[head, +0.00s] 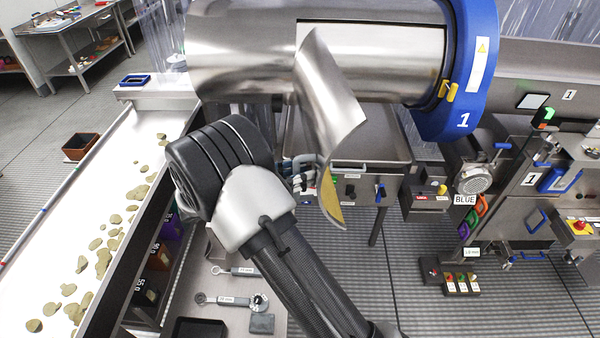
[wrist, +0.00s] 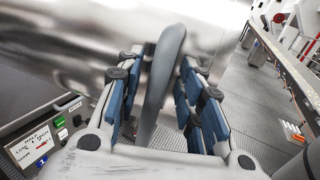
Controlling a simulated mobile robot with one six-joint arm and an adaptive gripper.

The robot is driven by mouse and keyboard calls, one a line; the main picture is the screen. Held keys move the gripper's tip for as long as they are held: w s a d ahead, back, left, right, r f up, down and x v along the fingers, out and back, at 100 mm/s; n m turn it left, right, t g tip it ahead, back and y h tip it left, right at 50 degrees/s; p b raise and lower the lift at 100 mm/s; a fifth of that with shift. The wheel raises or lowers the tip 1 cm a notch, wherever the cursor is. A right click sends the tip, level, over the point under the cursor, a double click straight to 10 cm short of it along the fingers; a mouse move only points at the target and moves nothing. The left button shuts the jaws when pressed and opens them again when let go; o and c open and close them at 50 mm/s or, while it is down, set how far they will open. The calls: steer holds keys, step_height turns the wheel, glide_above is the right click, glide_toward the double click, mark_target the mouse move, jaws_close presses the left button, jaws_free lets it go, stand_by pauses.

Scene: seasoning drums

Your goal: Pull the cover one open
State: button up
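The steel drum (head: 240,55) with a blue end ring marked 1 (head: 470,70) lies at the top of the head view. Its curved steel cover (head: 328,95) stands out from the drum at an angle, beside a rectangular area on the drum's side. A grey bar handle (wrist: 165,85) rises between the fingers of my gripper (wrist: 168,62) in the wrist view. The blue-padded fingers stand either side of the handle with narrow gaps showing, so the gripper looks open around it. In the head view my wrist hides most of the gripper, near the cover's left side.
A white conveyor (head: 120,170) with tan pieces runs along the left. Wrenches (head: 230,299) lie on a bench below my arm. A steel table (head: 375,150) stands under the drum. A motor and control panels (head: 545,190) fill the right.

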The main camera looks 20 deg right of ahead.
steer(key=a, duration=1.1)
steer(key=shift+s+a, duration=0.25)
steer(key=shift+a, duration=0.15)
steer(key=s+d+m+g+y+b, duration=0.2)
steer(key=s+d+m+y+b, duration=0.75)
steer(key=s, duration=0.45)
steer(key=s+a+f+m+t+y+b, duration=0.1)
steer(key=s+f+m+t+y+b, duration=0.2)
steer(key=s, duration=0.3)
steer(key=s+a+f+m+t+y+b, duration=0.1)
steer(key=s+f+m+t+y+b, duration=0.2)
steer(key=s+f+m+y+b, duration=0.1)
steer(key=s+m+y, duration=0.1)
steer(key=s+m, duration=0.1)
steer(key=s, duration=0.1)
steer(key=shift+a, duration=0.25)
